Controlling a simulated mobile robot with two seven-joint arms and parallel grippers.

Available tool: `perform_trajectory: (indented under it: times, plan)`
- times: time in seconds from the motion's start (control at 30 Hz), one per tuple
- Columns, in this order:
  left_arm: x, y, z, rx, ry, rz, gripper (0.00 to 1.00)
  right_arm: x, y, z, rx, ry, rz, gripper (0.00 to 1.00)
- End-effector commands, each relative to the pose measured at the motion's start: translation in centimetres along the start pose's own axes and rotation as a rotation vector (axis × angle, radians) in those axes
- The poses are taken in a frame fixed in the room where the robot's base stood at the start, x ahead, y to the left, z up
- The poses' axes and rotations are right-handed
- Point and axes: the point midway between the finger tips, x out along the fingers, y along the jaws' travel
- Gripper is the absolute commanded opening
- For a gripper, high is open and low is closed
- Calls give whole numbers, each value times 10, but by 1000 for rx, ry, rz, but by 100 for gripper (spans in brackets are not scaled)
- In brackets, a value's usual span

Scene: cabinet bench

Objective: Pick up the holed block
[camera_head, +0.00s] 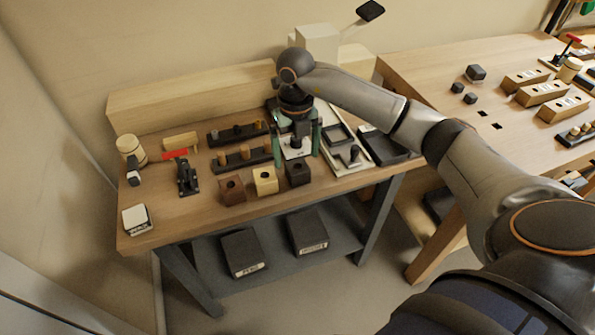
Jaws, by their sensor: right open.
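Three small blocks with a dark hole in the top stand in a row near the front edge of the bench: a brown holed block (232,191), a pale wooden holed block (265,181) and a near-black holed block (298,173). My right gripper (297,142) points down with its green fingers spread apart. In the picture it is just above and behind the near-black block. I see nothing held between the fingers, though a light-coloured fixture shows behind them. My left gripper is out of view.
Dark peg racks (243,157) stand behind the blocks. A red-handled clamp (187,175) is to the left. Black trays (383,146) lie to the right. Dark boxes (241,252) sit on the lower shelf. A second bench (440,80) stands at right.

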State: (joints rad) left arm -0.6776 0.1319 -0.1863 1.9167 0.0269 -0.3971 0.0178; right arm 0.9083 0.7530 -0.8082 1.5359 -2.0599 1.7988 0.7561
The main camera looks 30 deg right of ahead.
Motion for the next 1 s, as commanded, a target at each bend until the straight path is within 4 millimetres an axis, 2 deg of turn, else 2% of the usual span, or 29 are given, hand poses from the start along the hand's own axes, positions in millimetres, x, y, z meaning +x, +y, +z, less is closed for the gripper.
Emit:
perform_trajectory:
  times: [0.4,0.67,1.0]
  plan:
    - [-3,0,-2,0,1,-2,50,51,-3,-1,-1,1,1,98]
    - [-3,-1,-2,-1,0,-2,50,54,-3,0,-2,-1,1,98]
    - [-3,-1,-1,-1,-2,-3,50,53,-3,0,-2,-1,2,62]
